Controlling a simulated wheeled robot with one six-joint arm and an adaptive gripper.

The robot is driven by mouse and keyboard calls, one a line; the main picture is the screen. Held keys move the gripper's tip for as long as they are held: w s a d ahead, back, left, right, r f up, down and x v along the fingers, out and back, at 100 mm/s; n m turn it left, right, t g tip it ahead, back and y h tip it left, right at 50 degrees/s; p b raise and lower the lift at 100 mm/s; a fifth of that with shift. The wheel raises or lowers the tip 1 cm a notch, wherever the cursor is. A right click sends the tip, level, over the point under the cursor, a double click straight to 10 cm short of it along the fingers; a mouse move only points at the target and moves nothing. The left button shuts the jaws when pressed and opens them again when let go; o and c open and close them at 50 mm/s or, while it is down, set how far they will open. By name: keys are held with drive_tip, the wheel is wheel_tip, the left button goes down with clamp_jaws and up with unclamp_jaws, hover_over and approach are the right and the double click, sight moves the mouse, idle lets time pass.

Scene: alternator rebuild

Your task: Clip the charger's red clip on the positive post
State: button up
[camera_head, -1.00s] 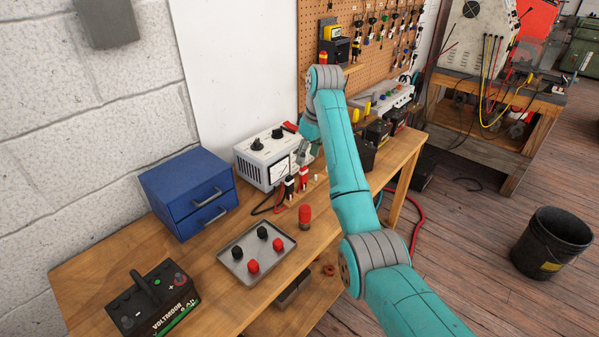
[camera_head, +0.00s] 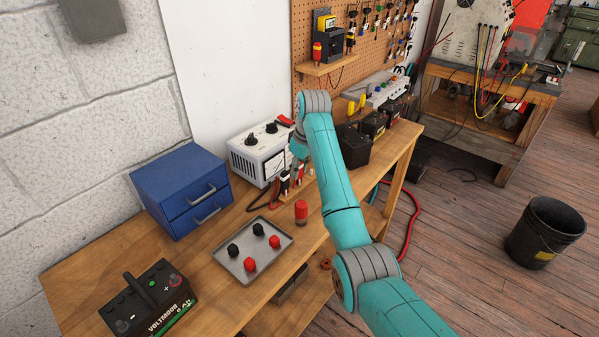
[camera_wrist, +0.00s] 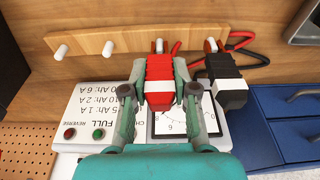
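The charger's red clip (camera_wrist: 160,72) sits at a white peg of a wooden rack and has a white band. My gripper (camera_wrist: 160,80) straddles it, with a finger pad against each side. In the head view my gripper (camera_head: 298,165) is low in front of the white charger (camera_head: 262,152) and partly hidden by my arm. The charger's panel (camera_wrist: 95,110) shows below the rack in the wrist view. A black battery (camera_head: 145,303) labelled VOLTMOOR stands at the front left, with a handle and a red post (camera_head: 175,281) beside a plus mark.
The black clip (camera_wrist: 225,80) hangs at the peg beside the red one. A metal tray (camera_head: 232,268) holds black and red caps, and a red cylinder (camera_head: 301,212) stands near it. A blue drawer box (camera_head: 180,190) stands between charger and battery. Dark batteries (camera_head: 372,125) line the right side.

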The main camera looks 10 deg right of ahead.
drive_tip(key=shift+c, duration=0.4)
drive_tip(key=shift+r, duration=2)
